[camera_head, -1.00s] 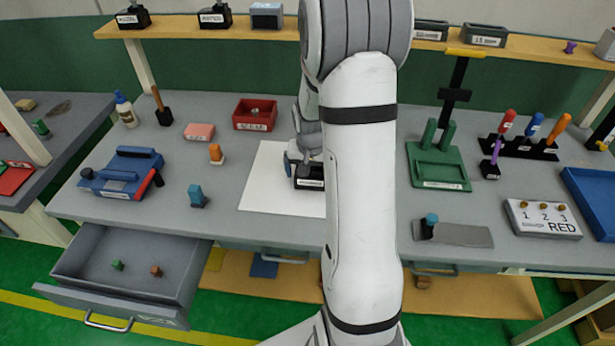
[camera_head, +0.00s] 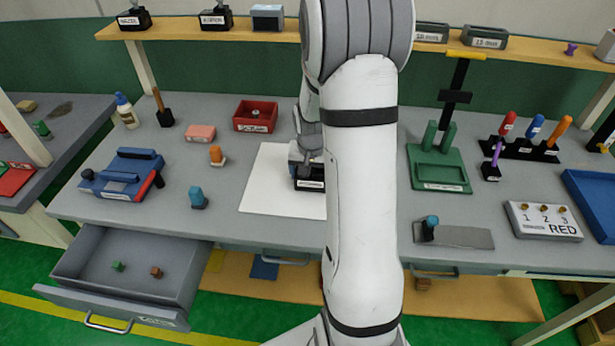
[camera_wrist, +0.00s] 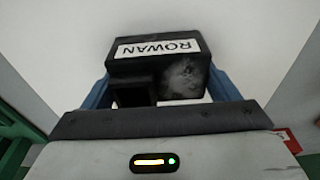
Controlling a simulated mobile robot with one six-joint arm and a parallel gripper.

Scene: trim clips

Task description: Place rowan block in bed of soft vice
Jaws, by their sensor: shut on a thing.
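The rowan block (camera_wrist: 160,45) is black with a white ROWAN label. In the head view it shows as a small black block (camera_head: 311,184) on the white sheet. My gripper (camera_wrist: 158,92) is shut on it, with blue fingers at either side in the wrist view. In the head view my gripper (camera_head: 304,160) is over the block, partly hidden by my arm. The soft vice (camera_head: 124,174) is blue with dark jaw bars and a red handle, at the left of the bench. It is well left of my gripper, and no block shows in it.
The white sheet (camera_head: 262,190) lies mid-bench. Between it and the vice stand a blue-topped piece (camera_head: 197,198) and an orange piece (camera_head: 216,155). A red bin (camera_head: 255,117) is behind. An open drawer (camera_head: 130,270) juts out front left. A green stand (camera_head: 438,165) is at right.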

